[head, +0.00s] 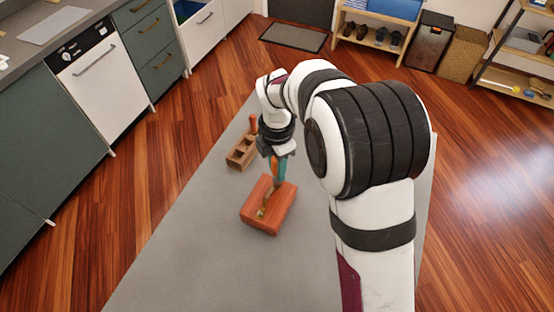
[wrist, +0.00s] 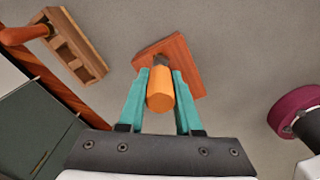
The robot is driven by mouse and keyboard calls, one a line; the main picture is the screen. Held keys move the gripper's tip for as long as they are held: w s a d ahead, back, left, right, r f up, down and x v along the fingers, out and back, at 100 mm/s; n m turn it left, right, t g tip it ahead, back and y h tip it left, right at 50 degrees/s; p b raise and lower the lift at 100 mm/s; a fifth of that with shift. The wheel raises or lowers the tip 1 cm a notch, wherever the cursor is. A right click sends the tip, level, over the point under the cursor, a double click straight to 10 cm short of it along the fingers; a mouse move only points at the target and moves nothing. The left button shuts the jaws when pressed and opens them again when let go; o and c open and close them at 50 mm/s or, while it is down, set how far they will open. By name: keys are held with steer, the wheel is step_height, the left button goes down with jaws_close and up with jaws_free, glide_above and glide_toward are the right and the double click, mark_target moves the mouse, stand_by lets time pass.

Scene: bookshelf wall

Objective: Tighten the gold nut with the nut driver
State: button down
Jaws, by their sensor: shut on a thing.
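My gripper (head: 278,168), with teal fingers, is shut on the orange handle of the nut driver (wrist: 160,92). The driver points down over the reddish wooden block (head: 252,214), which lies on the grey table. A small gold piece, seemingly the gold nut (head: 261,212), shows at the block near the driver's lower end. I cannot tell whether the driver's tip is seated on it. In the wrist view, the handle and fingers hide the nut and the driver's tip, while part of the block (wrist: 183,55) shows behind them.
A wooden rack (head: 238,156) with open compartments stands on the grey table (head: 185,235), up and left of the block. Another orange-brown handle (head: 253,124) rises from the rack. The table left of and below the block is clear.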

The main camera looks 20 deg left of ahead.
steer(key=shift+f, duration=0.3)
steer(key=m, duration=0.5)
steer(key=shift+m, duration=0.3)
steer(key=m, duration=0.5)
steer(key=shift+m, duration=0.3)
steer(key=m, duration=0.5)
steer(key=shift+w+m, duration=0.1)
steer(key=shift+m, duration=0.3)
steer(key=m, duration=0.6)
steer(key=shift+n, duration=0.7)
